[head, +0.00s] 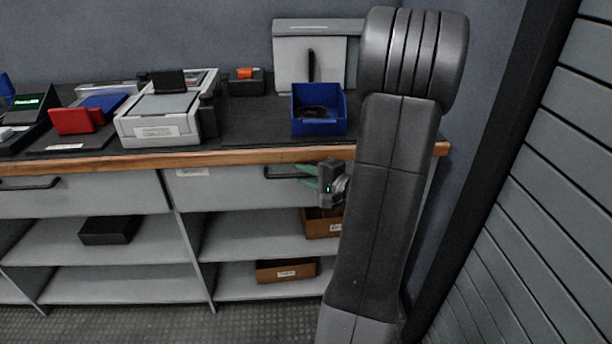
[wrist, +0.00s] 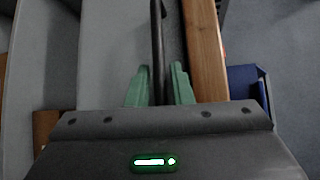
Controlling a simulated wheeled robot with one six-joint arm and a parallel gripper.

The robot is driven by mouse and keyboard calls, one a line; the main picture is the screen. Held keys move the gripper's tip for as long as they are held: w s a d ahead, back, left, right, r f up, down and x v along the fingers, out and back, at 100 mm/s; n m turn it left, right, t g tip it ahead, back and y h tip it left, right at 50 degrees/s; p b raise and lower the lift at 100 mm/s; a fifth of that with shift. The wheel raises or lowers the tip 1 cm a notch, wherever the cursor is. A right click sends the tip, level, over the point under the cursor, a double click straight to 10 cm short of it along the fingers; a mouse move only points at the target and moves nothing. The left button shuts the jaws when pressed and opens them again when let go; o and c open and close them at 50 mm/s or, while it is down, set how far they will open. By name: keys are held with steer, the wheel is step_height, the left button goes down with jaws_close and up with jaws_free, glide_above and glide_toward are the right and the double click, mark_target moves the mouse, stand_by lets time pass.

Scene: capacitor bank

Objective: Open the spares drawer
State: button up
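The right drawer (head: 235,192) sits under the wooden bench edge and looks shut. It has a small label (head: 192,172) too small to read, so I cannot tell if it is the spares drawer. Its dark bar handle (head: 285,175) is partly behind my gripper (head: 307,177). In the wrist view the handle (wrist: 157,35) runs between the green fingers of my gripper (wrist: 159,75). The fingers stand on either side of the handle, with small gaps showing. A second drawer (head: 90,200) with its own handle (head: 30,183) is at the left, also shut.
The wooden edge (head: 100,163) overhangs just above the drawers. A blue bin (head: 319,127) stands on the bench above my gripper. Brown boxes (head: 286,271) and a black tray (head: 110,230) sit on shelves below. A slatted grey shutter (head: 540,220) is at right.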

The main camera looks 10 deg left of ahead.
steer(key=shift+c, duration=0.2)
jaws_close()
steer(key=shift+s, duration=0.15)
